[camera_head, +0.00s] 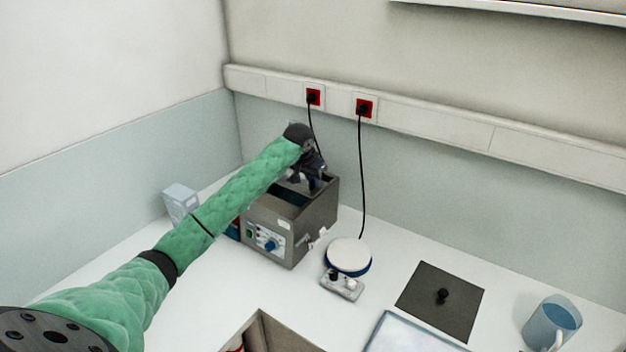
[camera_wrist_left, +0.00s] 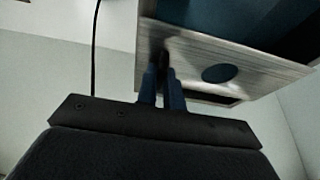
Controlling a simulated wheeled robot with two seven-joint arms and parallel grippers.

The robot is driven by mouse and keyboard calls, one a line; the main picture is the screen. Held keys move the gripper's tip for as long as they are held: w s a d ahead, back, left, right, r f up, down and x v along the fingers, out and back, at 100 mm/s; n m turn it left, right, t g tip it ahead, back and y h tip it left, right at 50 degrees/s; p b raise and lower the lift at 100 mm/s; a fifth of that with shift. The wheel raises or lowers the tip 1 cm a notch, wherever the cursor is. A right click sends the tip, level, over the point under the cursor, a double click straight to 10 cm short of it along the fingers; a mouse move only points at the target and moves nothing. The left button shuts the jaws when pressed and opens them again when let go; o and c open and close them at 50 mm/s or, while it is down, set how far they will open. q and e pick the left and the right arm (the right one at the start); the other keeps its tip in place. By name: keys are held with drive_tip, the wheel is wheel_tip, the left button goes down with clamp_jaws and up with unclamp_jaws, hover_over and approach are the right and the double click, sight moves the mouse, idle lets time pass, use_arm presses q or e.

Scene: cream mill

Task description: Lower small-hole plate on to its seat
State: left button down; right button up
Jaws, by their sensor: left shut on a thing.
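My left gripper (camera_head: 308,182) reaches over the open top of the grey metal bath (camera_head: 283,226). In the left wrist view its two fingers (camera_wrist_left: 162,88) are shut on a dark upright piece. Brushed metal with a round hole (camera_wrist_left: 220,73) shows just beyond the fingers; I take it to be the small-hole plate. A large dark blue opening lies past it, and a dark gap shows on its near side. In the head view the gripper hides most of the plate, and I cannot tell whether it touches its seat. My right gripper is not in view.
A dark square lid (camera_head: 420,306) with a black knob lies on the table. A white-topped round device (camera_head: 348,256) stands right of the bath. A blue beaker (camera_head: 550,325), a tray (camera_head: 405,340) and an open box (camera_head: 262,322) are nearer. A small pale box (camera_head: 180,201) stands left.

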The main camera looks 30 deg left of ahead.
use_arm(q)
drive_tip(key=shift+f, duration=0.1)
idle(0.3)
drive_tip(key=c, duration=1)
unclamp_jaws()
drive_tip(key=shift+o, duration=0.2)
drive_tip(key=shift+r, duration=1.5)
drive_tip(key=shift+r, duration=0.15)
drive_tip(key=shift+r, duration=1.35)
drive_tip(key=shift+r, duration=0.2)
drive_tip(key=shift+r, duration=1.3)
